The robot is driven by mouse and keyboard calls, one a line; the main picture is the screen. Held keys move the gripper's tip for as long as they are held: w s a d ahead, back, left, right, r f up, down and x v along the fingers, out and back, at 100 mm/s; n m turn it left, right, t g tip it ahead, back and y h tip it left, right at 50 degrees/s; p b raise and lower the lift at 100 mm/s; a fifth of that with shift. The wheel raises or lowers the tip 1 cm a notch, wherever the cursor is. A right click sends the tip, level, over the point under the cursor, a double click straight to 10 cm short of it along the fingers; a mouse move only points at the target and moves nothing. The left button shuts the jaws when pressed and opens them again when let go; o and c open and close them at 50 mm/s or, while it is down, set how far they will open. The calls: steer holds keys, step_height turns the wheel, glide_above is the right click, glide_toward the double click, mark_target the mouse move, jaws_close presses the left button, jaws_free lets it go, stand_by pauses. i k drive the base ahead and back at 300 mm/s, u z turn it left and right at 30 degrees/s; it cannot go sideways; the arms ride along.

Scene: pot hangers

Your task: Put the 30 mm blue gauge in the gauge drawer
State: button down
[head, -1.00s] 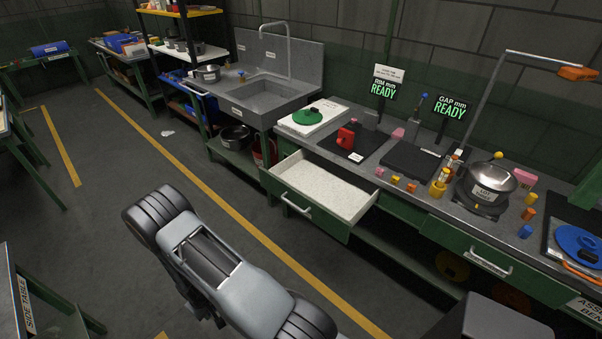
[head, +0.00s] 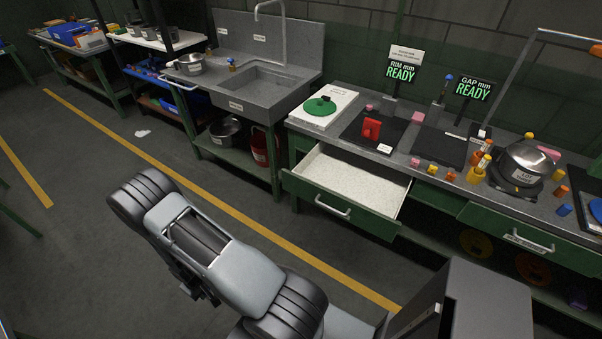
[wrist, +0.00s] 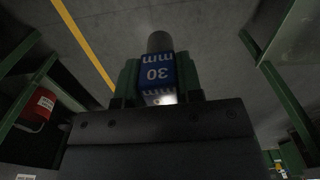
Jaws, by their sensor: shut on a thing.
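The 30 mm blue gauge (wrist: 157,76) is in my gripper (wrist: 157,90) in the wrist view. It is a blue block with white "30 mm" lettering, upside down in the picture, and a grey rounded end beyond it. My gripper's green jaws are shut on both sides of it. In the head view the jaws and gauge are hidden behind my arm. An open drawer (head: 349,189) with a pale, empty-looking floor sticks out under the bench in the head view. My arm is to the left of and in front of it.
The bench top (head: 405,158) above the drawer holds a red block (head: 371,129), a green disc (head: 319,106), small coloured pieces and a lidded pot (head: 526,162). A second drawer (head: 530,238) to the right looks shut. A sink (head: 258,88) stands left. The floor in front is clear.

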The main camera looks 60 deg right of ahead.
mark_target(354, 181)
steer(key=z, duration=1.8)
